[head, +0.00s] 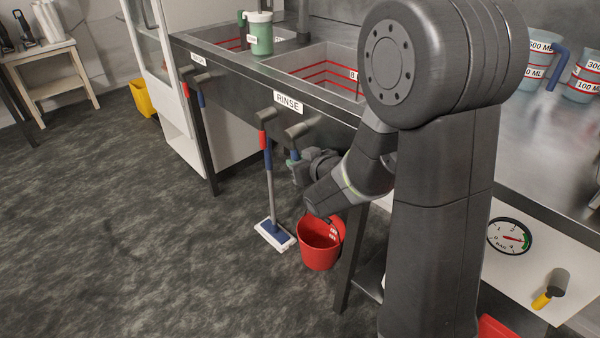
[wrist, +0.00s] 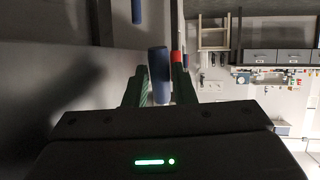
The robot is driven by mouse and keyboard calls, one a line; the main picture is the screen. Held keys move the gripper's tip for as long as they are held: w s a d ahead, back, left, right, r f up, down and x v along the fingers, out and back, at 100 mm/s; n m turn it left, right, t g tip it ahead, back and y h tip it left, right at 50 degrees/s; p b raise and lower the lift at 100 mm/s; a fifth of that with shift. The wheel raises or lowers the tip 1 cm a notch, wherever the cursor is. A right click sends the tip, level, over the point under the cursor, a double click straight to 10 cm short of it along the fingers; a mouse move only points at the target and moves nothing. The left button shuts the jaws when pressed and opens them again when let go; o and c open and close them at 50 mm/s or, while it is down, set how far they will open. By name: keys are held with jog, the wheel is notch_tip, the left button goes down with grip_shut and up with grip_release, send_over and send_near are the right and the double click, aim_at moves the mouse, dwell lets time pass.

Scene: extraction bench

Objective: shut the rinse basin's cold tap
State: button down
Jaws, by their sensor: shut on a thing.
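The rinse basin (head: 318,72) is marked by the RINSE label (head: 288,103) on the bench front. Its grey tap with a blue lever (head: 294,154) is below the label to the right, and the lever hangs down. My gripper (head: 296,166) is at this lever, and my wrist hides part of it. In the wrist view the blue lever (wrist: 159,72) stands between the two green-padded fingers (wrist: 160,92), and my gripper is shut on it. The tap with a red lever (head: 262,138) hangs down just to the left.
A mop (head: 270,195) stands below the taps. A red bucket (head: 320,245) is on the floor below my gripper. A bench leg (head: 352,262) is close on the right. Another basin's red and blue levers (head: 200,98) hang farther left. The floor at left is clear.

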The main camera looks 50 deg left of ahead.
jog(key=a+f+y+b, duration=0.1)
jog(key=b, duration=0.2)
jog(key=shift+y+b, duration=0.3)
jog(key=shift+b, duration=0.1)
jog(key=y+b, duration=0.1)
jog(key=b, duration=0.1)
jog(key=shift+a+b, duration=0.25)
jog(key=shift+b, duration=0.1)
jog(key=shift+a+r, duration=0.1)
jog(key=shift+r, duration=0.15)
jog(key=c, duration=1.2)
grip_release()
jog(key=p+v, duration=0.2)
jog(key=v, duration=1.1)
jog(key=shift+s+d+f, duration=0.2)
jog(key=shift+s+d, duration=0.05)
jog(key=shift+d, duration=0.2)
jog(key=shift+a, duration=0.15)
